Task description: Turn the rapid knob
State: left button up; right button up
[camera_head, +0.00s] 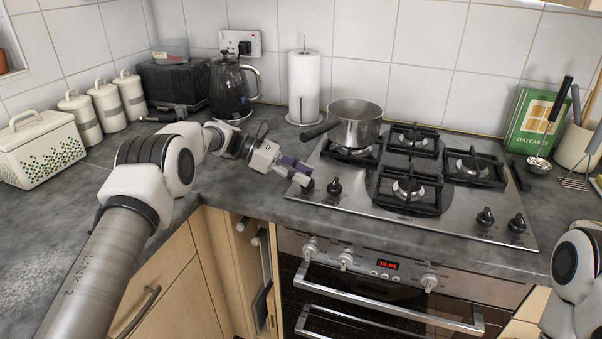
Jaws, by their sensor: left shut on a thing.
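The steel gas hob (440,220) has black control knobs along its front edge. One knob (308,186) is at its left front corner, mostly hidden by my left gripper (303,178), which is shut on it. A second knob (334,187) stands just to its right. Two more, an inner right knob (485,216) and an outer right knob (517,223), are at the right front. Any labels by the knobs are too small to read. My right gripper is out of view; only part of my right arm shows at the lower right.
A steel saucepan (356,125) sits on the back left burner, its dark handle pointing left above my left gripper. A kettle (230,88) and paper roll (304,88) stand behind. The oven door handle (390,315) juts out below. The counter (245,190) at left front is clear.

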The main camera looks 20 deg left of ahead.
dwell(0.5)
pick_arm(q)
jog(key=o, duration=1.2)
jog(key=shift+d, duration=0.1)
jog(key=shift+c, duration=0.2)
jog(key=v, duration=0.7)
jog(key=shift+w+a, duration=0.1)
jog(key=shift+a, duration=0.15)
